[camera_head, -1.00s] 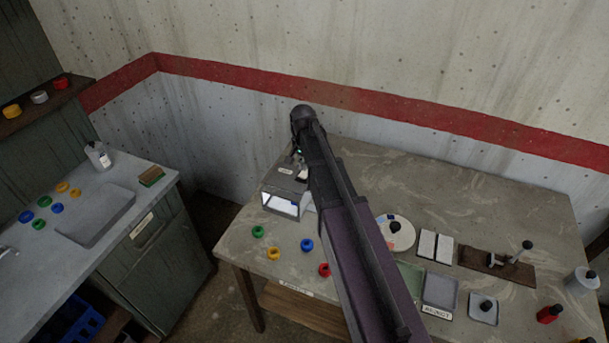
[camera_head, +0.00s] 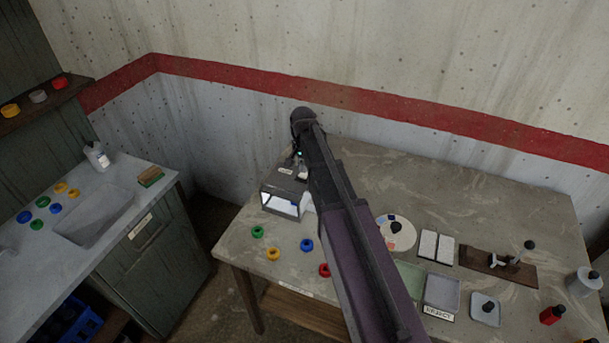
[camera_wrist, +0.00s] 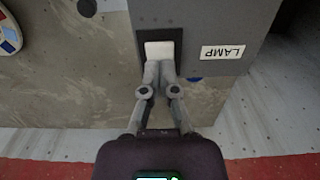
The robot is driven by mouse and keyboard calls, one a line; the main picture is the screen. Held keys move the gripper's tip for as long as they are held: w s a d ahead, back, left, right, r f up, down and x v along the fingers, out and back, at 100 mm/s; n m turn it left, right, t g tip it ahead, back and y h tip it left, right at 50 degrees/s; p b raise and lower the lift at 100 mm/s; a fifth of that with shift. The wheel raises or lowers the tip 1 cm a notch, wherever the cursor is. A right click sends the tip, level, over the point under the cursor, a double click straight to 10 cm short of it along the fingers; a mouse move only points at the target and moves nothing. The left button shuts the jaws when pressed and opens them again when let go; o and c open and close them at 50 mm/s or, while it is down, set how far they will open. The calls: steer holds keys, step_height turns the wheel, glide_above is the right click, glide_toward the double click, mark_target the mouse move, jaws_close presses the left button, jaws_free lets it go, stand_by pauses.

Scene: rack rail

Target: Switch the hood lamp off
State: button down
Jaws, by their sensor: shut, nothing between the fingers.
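The hood (camera_head: 285,190) is a grey box at the left back of the bench, with a bright white interior showing at its open front. In the wrist view its grey face (camera_wrist: 205,20) carries a pale rocker switch (camera_wrist: 160,50) in a dark plate, beside a LAMP label (camera_wrist: 222,52). My gripper (camera_wrist: 159,72) is shut and empty, its fingertips at the lower edge of the switch. I cannot tell whether they touch it. In the head view my arm hides the fingertips and the switch.
Green, yellow, blue and red rings (camera_head: 306,245) lie in front of the hood. A round disc (camera_head: 396,233), pale tiles (camera_head: 436,246) and trays (camera_head: 441,291) stand right of my arm. A sink counter (camera_head: 140,190) is at left. The bench's back right is clear.

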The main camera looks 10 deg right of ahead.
mark_target(303, 174)
steer(key=shift+f+b, duration=0.95)
stand_by(0.8)
steer(key=shift+r, duration=0.2)
steer(key=shift+r+p, duration=3.35)
steer(key=shift+p, duration=0.2)
steer(key=s+f+n+b, duration=0.2)
steer(key=s+n, duration=0.1)
steer(key=s, duration=0.7)
steer(key=s+f+n+b, duration=0.2)
steer(key=s+n, duration=0.2)
steer(key=s, duration=0.7)
steer(key=shift+d+f+b, duration=0.3)
steer(key=shift+f+b, duration=0.1)
